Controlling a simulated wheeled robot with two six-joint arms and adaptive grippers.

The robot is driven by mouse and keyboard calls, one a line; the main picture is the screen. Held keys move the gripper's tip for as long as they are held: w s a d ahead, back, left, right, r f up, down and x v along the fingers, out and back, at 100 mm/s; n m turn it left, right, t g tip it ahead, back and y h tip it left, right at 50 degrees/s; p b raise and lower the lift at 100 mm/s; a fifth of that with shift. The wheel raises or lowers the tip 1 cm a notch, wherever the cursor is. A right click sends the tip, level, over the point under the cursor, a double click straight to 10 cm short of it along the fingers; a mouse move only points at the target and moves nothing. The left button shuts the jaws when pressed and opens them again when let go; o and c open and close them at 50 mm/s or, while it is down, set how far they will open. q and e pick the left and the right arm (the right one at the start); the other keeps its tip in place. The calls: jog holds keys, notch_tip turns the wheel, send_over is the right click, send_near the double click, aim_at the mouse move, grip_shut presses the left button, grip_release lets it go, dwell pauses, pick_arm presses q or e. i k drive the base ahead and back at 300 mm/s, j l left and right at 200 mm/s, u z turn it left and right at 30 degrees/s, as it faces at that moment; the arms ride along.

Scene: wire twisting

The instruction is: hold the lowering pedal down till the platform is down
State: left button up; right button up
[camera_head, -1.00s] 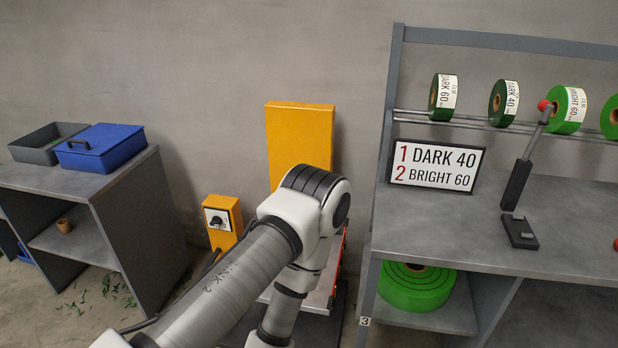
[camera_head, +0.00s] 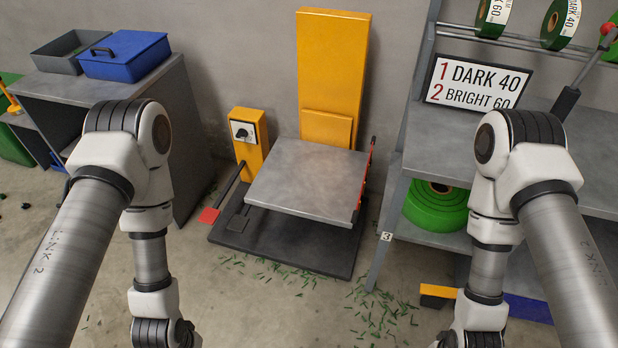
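The lift's grey platform (camera_head: 305,182) is level and stands raised above its dark base (camera_head: 300,240), with a clear gap under its front edge. A red pedal (camera_head: 208,215) sits on a dark bar at the base's left side. A dark grey pedal or plate (camera_head: 238,221) lies beside it on the base. I cannot tell which is the lowering pedal or whether either is pressed. Both my arms reach down toward the bottom edge, left and right of the lift. Both grippers are out of the picture, and nothing of mine in view touches a pedal.
A yellow column (camera_head: 332,65) stands behind the platform, and a yellow control box (camera_head: 248,145) with a knob stands left. A bench with a blue box (camera_head: 125,54) is at left. A shelf holding a green roll (camera_head: 437,205) is at right. Green scraps (camera_head: 380,310) litter the floor.

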aim_at(210, 215)
jog(key=i+j, duration=0.15)
jog(key=j, duration=0.25)
jog(key=i+j+z, duration=0.15)
jog(key=j, duration=0.2)
jog(key=i+j, duration=0.15)
jog(key=j, duration=0.25)
jog(key=i+j+z, duration=0.1)
jog(key=j, duration=0.3)
jog(key=i+j+z, duration=0.1)
jog(key=j, duration=0.35)
jog(key=i+j, duration=0.15)
jog(key=j, duration=0.25)
jog(key=z, duration=0.05)
